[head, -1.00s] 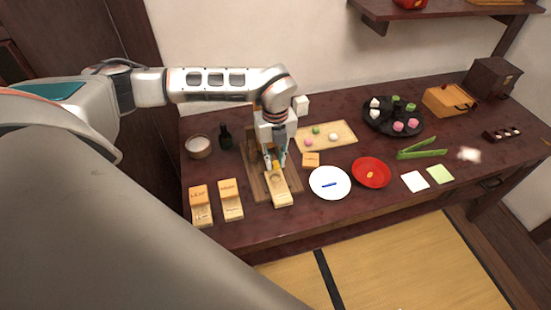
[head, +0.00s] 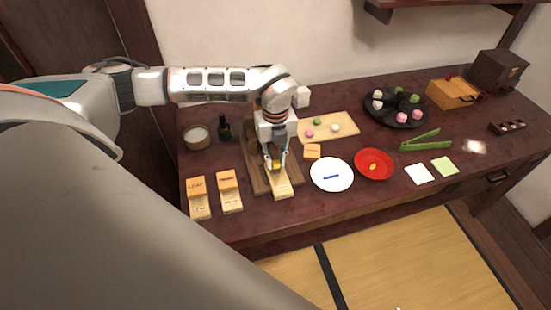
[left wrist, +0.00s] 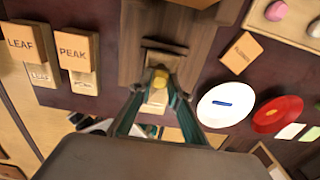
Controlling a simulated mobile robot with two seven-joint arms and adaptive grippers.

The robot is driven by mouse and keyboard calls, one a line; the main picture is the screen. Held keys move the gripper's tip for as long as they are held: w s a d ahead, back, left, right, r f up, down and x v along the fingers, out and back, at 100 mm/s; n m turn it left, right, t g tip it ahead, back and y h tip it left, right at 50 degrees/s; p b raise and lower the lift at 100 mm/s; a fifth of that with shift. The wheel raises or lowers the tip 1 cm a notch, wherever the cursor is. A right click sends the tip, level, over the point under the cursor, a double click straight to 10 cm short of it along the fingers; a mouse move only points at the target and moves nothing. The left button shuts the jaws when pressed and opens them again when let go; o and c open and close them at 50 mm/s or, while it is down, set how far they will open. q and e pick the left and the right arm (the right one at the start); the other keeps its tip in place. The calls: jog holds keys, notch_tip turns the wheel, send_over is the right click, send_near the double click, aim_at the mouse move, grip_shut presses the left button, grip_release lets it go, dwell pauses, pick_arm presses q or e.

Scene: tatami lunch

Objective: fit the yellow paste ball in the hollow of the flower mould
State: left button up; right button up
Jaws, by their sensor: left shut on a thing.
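My left gripper (head: 275,161) points down over the flower mould, its fingers shut on the yellow paste ball (head: 275,165). In the left wrist view, the ball (left wrist: 160,78) shows between the fingertips (left wrist: 158,84). My right gripper is not in view.
Leaf (head: 197,186) and peak (head: 228,181) lids sit with their moulds to the left. The flower lid (head: 312,151), a white plate (head: 331,184) and a red bowl (head: 373,176) stand to the right. A dark bottle (head: 224,129) stands behind left.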

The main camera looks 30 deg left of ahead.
pick_arm(q)
jog(key=shift+f, duration=0.55)
dwell(0.4)
jog(key=o, duration=0.9)
jog(key=shift+c, duration=0.2)
jog(key=shift+r, duration=0.1)
jog(key=shift+r+p, duration=0.3)
jog(key=shift+r, duration=0.15)
jog(key=shift+r+p, duration=1.45)
jog(key=shift+r, duration=0.35)
jog(key=shift+r+p, duration=0.9)
jog(key=shift+r, duration=0.25)
